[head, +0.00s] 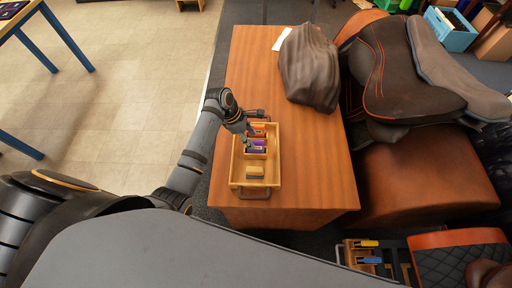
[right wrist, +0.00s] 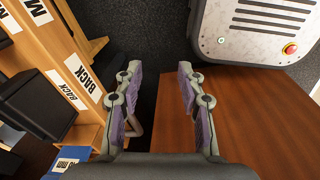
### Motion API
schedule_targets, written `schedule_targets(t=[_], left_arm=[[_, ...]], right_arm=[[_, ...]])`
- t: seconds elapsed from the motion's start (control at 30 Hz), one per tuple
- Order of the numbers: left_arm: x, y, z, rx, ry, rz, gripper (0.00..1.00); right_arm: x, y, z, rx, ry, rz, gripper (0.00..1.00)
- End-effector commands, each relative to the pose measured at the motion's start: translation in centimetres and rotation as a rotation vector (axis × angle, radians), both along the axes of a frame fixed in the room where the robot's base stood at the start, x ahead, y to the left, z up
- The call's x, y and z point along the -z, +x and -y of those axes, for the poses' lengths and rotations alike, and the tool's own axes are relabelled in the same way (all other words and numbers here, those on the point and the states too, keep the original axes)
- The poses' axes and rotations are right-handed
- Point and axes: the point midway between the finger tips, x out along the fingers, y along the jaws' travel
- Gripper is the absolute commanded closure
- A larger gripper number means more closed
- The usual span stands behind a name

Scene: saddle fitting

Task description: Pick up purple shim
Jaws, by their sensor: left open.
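The purple shim (head: 260,146) sits in a light wooden tray (head: 236,172) on the brown table, partly hidden by my left gripper. My left gripper (head: 256,132) is open above the tray, with its fingers close to the purple shim. I cannot tell whether they touch it. In the right wrist view my right gripper (right wrist: 158,105) is open and empty, its two fingers with purple pads wide apart.
An orange piece (head: 258,128) is beside the purple shim in the tray, and a small brown block (head: 255,171) lies nearer. A grey-brown covered bundle (head: 309,68) stands at the table's back. A saddle (head: 405,75) is on the right. The wooden rack (right wrist: 65,55) bears labels.

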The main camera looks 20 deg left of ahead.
Motion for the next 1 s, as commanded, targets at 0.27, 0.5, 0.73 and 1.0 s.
schedule_targets(t=[0.27,0.5,0.73,1.0], left_arm=[[2.1,0.7,0.9,0.000,-0.001,-0.003,0.53],[4.8,1.1,1.8,0.001,0.001,0.001,0.53],[4.9,1.1,1.8,0.001,0.001,0.001,0.58],[4.9,1.1,1.8,0.001,0.001,0.001,0.95]], right_arm=[[-1.1,3.1,-0.5,0.000,0.006,0.048,0.61],[-1.1,2.2,-0.6,0.001,0.008,0.034,0.61],[-1.1,1.8,-0.5,0.001,0.007,0.027,0.61],[-1.1,1.8,-0.3,0.000,0.003,0.027,0.61]])
